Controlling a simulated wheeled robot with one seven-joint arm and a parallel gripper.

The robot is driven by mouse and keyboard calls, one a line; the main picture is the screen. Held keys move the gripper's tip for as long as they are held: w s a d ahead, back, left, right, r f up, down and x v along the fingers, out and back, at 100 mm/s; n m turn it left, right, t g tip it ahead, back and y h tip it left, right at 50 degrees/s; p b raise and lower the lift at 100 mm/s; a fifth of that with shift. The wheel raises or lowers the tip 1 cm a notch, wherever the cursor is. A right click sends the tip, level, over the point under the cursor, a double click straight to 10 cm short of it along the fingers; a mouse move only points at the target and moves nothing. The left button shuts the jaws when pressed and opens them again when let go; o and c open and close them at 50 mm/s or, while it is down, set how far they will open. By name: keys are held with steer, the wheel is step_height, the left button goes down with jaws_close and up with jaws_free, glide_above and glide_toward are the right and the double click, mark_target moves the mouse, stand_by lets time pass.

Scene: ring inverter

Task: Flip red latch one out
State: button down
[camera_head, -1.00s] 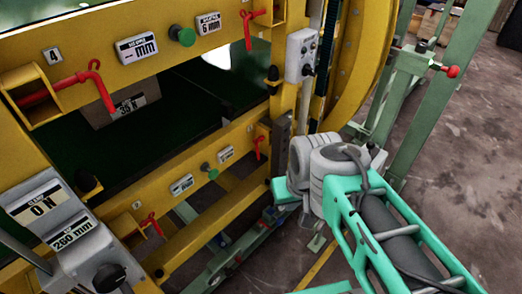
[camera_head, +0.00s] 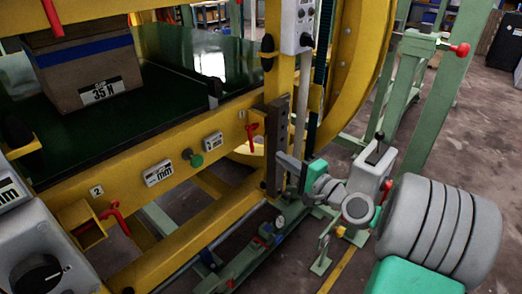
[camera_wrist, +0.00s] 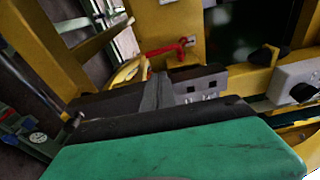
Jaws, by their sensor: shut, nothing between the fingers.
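A small red latch (camera_head: 250,131) sits at the right end of the lower yellow beam. I cannot read a number beside it. A red latch also shows in the wrist view (camera_wrist: 168,48), beyond my fingers; its handle lies sideways there.
Another red latch (camera_head: 115,215) sits by the label 2 on the left. A grey control box (camera_head: 298,25) hangs above. A box labelled 35 N (camera_head: 85,65) rests inside the frame.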

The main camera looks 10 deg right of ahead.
steer(key=x, duration=1)
steer(key=shift+b, duration=0.3)
